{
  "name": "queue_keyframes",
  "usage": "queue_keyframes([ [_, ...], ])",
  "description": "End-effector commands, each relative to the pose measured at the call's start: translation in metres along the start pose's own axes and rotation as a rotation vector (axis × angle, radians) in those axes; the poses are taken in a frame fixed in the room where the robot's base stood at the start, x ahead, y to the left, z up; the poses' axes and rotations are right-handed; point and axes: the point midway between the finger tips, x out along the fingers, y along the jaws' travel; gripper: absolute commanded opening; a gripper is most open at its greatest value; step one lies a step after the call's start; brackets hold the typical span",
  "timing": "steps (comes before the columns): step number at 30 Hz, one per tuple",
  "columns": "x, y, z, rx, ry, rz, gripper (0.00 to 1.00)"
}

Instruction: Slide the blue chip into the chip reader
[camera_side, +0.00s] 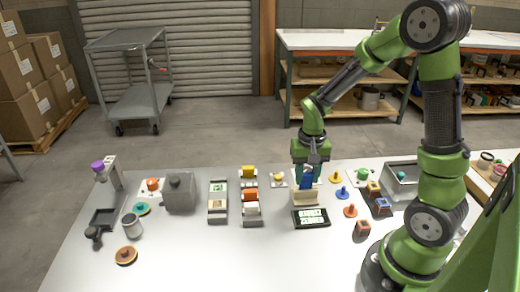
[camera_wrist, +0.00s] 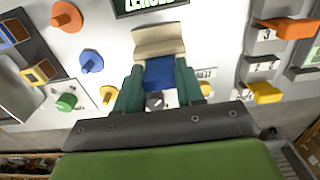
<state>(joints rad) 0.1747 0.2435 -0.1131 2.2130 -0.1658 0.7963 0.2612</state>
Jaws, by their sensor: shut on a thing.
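The blue chip (camera_wrist: 159,75) is held between the two green fingers of my gripper (camera_wrist: 158,70) in the wrist view. In the side view my gripper (camera_side: 308,168) points down with the chip (camera_side: 306,178) mostly hidden between its fingers. The beige chip reader (camera_wrist: 158,41) is directly beyond the chip in the wrist view, and the chip's edge meets or overlaps it. In the side view the reader (camera_side: 305,198) stands right below my gripper. I cannot tell how deep the chip sits in the slot. A black display (camera_side: 310,218) with pale lettering lies in front of the reader.
Colored round pegs, such as a blue one (camera_side: 342,192) and an orange one (camera_side: 350,211), stand to the right. Racks with yellow and orange blocks (camera_side: 250,195) stand to the left. A grey box (camera_side: 179,192) is further left. The front left table is mostly clear.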

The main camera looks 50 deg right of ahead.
Motion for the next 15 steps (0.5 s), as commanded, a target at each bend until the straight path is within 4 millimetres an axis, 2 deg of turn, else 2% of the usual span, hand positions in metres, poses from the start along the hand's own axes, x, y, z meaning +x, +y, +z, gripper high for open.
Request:
queue_keyframes([
  [15, 0.013, 0.000, 0.000, 0.000, -0.001, 0.000, 0.09],
])
